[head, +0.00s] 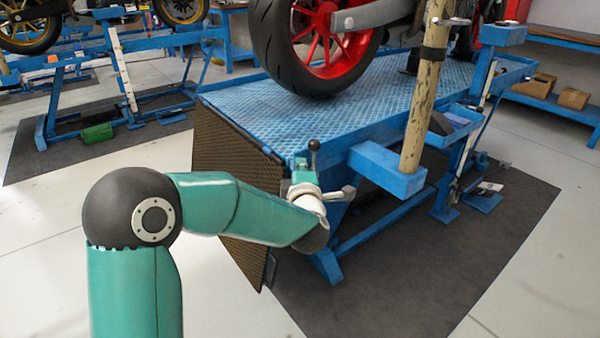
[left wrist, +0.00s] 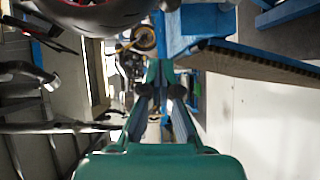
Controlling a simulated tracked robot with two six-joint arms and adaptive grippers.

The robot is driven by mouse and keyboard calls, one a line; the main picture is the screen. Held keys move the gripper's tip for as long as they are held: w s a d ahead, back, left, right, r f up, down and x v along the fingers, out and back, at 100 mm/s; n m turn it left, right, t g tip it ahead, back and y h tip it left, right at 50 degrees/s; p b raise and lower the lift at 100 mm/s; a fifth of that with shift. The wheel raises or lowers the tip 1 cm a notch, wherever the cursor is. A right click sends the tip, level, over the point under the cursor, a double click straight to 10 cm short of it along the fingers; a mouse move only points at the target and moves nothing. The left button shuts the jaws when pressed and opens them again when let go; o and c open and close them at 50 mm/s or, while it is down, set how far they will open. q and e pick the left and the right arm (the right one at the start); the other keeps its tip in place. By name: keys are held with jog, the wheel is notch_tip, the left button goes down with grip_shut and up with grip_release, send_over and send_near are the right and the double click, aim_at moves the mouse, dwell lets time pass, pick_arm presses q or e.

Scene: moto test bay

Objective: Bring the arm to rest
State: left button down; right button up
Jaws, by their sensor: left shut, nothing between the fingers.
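My left arm, teal with a dark round elbow, comes in from the lower left in the head view. Its left gripper (head: 304,168) is at the front corner of the blue motorcycle lift (head: 375,95), small and partly hidden by the wrist. I cannot tell whether it touches the lift. In the left wrist view the left gripper (left wrist: 158,72) points away from the camera, its fingers together with nothing between them. My right gripper is in neither view.
A motorcycle wheel (head: 318,45) with a red rim stands on the lift. A brown mesh ramp (head: 225,180) hangs at its front end. A worn wooden post (head: 424,95) rises at its right side. Open pale floor (head: 50,240) lies to the left.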

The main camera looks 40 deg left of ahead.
pick_arm(q)
jog(key=s+d+f+m+g+h, duration=0.1)
jog(key=s+d+f+m+h, duration=0.2)
jog(key=f, duration=0.8)
jog(key=s+d+f+m+g+h, duration=0.2)
jog(key=d+f+m, duration=0.3)
jog(key=f, duration=0.6)
jog(key=s+d+f+m+g+h, duration=0.1)
jog(key=s+d+f+m+h, duration=0.3)
jog(key=f, duration=0.6)
jog(key=s+d+f+m+g+h, duration=0.3)
jog(key=s+d+f+m+g, duration=0.1)
jog(key=s+d+f, duration=0.55)
jog(key=s+d+f+m+g+h, duration=0.1)
jog(key=s+d+m+g+h, duration=0.2)
jog(key=s+d+m+g, duration=0.5)
notch_tip(320, 180, up, 26)
jog(key=s+a+t+p, duration=0.1)
jog(key=t+p, duration=0.2)
jog(key=p, duration=2.3)
jog(key=shift+s+a+n+p, duration=0.3)
jog(key=shift+a+n+p, duration=0.05)
jog(key=shift+a+n, duration=0.05)
